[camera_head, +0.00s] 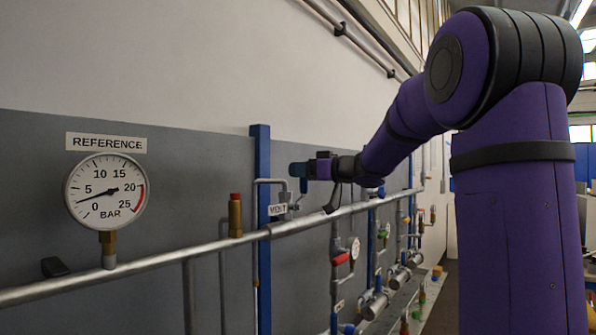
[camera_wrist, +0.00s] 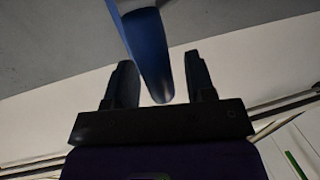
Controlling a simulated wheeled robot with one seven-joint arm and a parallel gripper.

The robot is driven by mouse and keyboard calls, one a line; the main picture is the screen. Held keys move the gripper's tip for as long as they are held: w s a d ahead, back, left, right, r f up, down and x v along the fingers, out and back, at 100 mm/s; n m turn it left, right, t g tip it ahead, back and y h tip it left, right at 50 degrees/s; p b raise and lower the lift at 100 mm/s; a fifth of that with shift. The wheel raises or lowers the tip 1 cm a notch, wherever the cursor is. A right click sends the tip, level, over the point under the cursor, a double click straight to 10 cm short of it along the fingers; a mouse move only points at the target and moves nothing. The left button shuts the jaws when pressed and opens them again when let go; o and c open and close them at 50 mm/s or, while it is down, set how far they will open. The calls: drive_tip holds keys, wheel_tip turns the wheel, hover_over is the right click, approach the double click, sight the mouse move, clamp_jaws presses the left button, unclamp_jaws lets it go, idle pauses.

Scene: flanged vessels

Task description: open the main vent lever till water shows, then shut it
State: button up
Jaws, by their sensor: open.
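My gripper (camera_head: 305,169) is just above and right of that label, at the top of a thin bent pipe. In the wrist view, my gripper (camera_wrist: 160,62) is open, its two dark fingers apart. A blue bar (camera_wrist: 150,55), seemingly the vent lever's handle, comes from above and lies between the fingers, with a gap on each side. In the head view the lever is hard to tell from my gripper. No water is visible at the vent.
A REFERENCE gauge (camera_head: 105,191) reads low, between 0 and 5 bar. A long grey pipe (camera_head: 180,262) runs across below it, with a red-capped brass fitting (camera_head: 235,216) on it. A blue post (camera_head: 262,240) stands near the vent. More valves and pipes, including a red handle (camera_head: 340,260), lie beyond.

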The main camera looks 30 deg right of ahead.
drive_tip(key=shift+w+a, duration=0.35)
drive_tip(key=shift+w, duration=0.15)
clamp_jaws()
